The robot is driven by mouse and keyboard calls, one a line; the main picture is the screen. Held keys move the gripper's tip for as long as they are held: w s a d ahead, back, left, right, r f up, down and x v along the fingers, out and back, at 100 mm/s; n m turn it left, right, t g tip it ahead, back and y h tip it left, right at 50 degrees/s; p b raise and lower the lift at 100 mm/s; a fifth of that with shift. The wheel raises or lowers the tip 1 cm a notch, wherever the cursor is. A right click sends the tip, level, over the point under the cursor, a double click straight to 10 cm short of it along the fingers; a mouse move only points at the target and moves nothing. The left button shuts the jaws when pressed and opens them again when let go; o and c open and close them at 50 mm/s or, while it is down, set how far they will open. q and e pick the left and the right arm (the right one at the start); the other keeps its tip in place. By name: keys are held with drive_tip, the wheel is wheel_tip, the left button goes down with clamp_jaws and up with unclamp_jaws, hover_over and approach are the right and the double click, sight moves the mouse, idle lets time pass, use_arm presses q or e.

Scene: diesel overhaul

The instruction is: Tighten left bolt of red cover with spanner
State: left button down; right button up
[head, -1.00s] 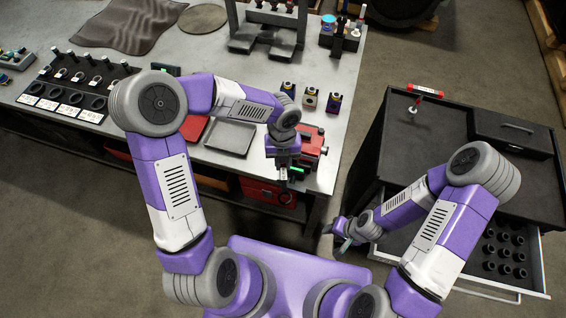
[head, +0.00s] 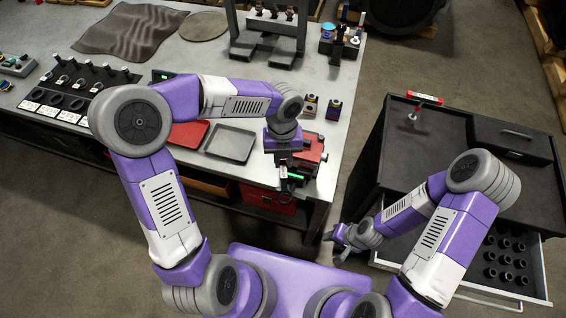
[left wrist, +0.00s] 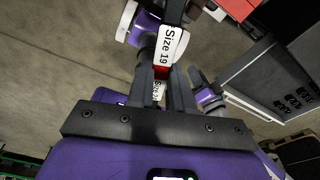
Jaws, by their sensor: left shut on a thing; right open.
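The red cover (head: 312,150) sits on a dark assembly near the front right corner of the workbench. My left gripper (head: 284,172) hangs beside and partly in front of it, hiding its left side, so the left bolt cannot be made out. In the left wrist view, my left gripper (left wrist: 166,95) is shut on a dark spanner (left wrist: 174,12) with a white "Size 19" label. The spanner's working end is not clearly visible, and I cannot tell whether it touches a bolt. My right gripper (head: 340,246) is open, low beside the tool cabinet.
A grey tray (head: 231,144) and a red tray (head: 188,134) lie left of the cover on the workbench (head: 185,55). Small blocks (head: 334,108) stand behind it. The black cabinet (head: 440,150) at right has an open drawer with several sockets (head: 505,262).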

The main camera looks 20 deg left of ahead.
sight(284, 188)
use_arm(q)
drive_tip(key=shift+r, duration=0.85)
drive_tip(key=s, duration=0.2)
drive_tip(key=s+d, duration=0.1)
drive_tip(key=s, duration=0.1)
drive_tip(key=s+d, duration=0.1)
drive_tip(key=s, duration=0.1)
drive_tip(key=shift+s, duration=0.35)
drive_tip(key=shift+f, duration=0.1)
